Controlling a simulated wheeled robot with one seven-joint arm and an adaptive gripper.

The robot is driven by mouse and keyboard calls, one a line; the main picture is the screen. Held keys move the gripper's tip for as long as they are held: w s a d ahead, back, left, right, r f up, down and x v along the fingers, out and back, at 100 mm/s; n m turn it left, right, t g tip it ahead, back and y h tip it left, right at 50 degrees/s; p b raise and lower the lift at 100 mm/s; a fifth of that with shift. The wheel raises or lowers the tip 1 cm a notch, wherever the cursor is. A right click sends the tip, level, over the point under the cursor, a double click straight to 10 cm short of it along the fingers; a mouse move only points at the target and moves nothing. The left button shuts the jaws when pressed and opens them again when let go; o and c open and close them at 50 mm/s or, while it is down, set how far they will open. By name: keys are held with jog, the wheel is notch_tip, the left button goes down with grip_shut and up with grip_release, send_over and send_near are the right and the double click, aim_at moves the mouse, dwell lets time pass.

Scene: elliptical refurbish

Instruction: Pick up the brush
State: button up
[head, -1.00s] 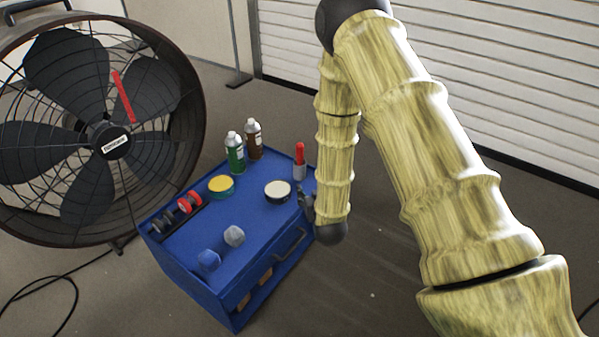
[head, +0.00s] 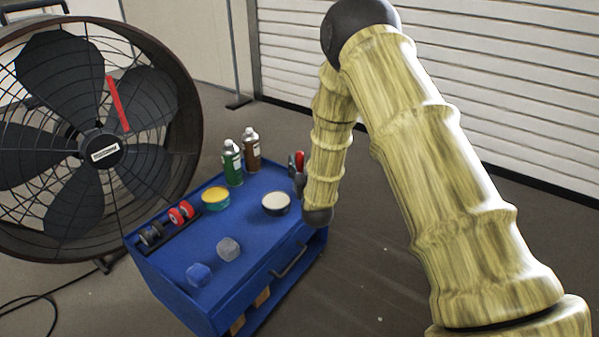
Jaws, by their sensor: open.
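A small upright item with a red top and grey lower part, which looks like the brush (head: 299,160), stands at the far right corner of the blue cart's top. My gripper (head: 295,171) is at that corner, right by the item, its dark fingers small and partly hidden behind my arm. It is open. I cannot tell whether the fingers touch the item or lie around it.
The blue cart (head: 240,262) carries a green can (head: 232,165), a brown can (head: 251,150), a yellow-topped tin (head: 215,199), a white-topped tin (head: 275,203), a grey lump (head: 228,249), a blue lump (head: 198,274) and red wheels (head: 181,213). A large fan (head: 190,120) stands left.

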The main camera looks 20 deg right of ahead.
aim_at(301, 159)
jog(key=shift+w+d+f+b, duration=0.15)
jog(key=shift+w+b, duration=0.3)
jog(key=shift+w, duration=0.3)
jog(key=shift+w+d+f+b, duration=0.1)
jog(key=shift+w+b, duration=0.3)
jog(key=shift+w, duration=0.4)
jog(key=shift+w+d+f+b, duration=0.15)
jog(key=shift+w+b, duration=0.3)
jog(key=shift+w, duration=0.3)
jog(key=shift+w+r, duration=0.15)
jog(key=shift+w, duration=0.45)
jog(key=c, duration=1.1)
